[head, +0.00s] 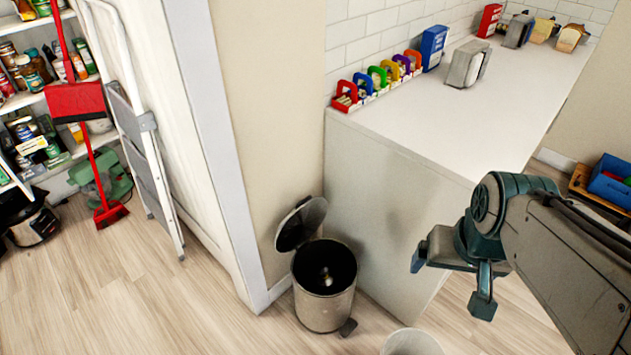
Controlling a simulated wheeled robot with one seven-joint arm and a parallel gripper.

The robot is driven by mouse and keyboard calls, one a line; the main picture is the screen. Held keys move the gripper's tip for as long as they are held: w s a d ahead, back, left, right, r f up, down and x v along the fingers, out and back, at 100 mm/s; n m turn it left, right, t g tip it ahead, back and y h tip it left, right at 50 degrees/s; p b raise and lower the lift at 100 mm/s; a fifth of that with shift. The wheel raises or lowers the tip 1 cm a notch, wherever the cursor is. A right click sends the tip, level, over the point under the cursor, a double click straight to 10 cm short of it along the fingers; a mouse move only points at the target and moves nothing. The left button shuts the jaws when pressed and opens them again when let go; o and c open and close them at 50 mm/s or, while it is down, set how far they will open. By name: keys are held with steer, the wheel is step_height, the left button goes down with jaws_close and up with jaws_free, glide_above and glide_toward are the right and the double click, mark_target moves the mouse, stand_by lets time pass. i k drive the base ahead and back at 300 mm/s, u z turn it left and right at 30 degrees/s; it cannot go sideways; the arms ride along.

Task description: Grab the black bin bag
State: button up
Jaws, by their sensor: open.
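A metal pedal bin (322,308) stands upright on the floor between the wall end and the white counter, its round lid (302,223) tipped open. Its inside is black; I cannot tell whether this is a black bin bag or just the dark interior. A small pale item (326,277) shows inside. No separate black bag is clear elsewhere. My gripper (450,283) is open and empty, in front of the counter's side, to the right of the bin and apart from it.
The white counter (440,110) carries colourful boxes and napkin holders. A pale round container (411,343) is cut off at the bottom edge. A folded stepladder (140,130), red broom (108,212) and stocked shelves stand left. The wooden floor at lower left is clear.

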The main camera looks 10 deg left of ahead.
mark_target(322, 280)
steer(key=k, duration=0.5)
steer(key=u, duration=1.9)
steer(key=i, duration=1.75)
steer(key=z, duration=2.95)
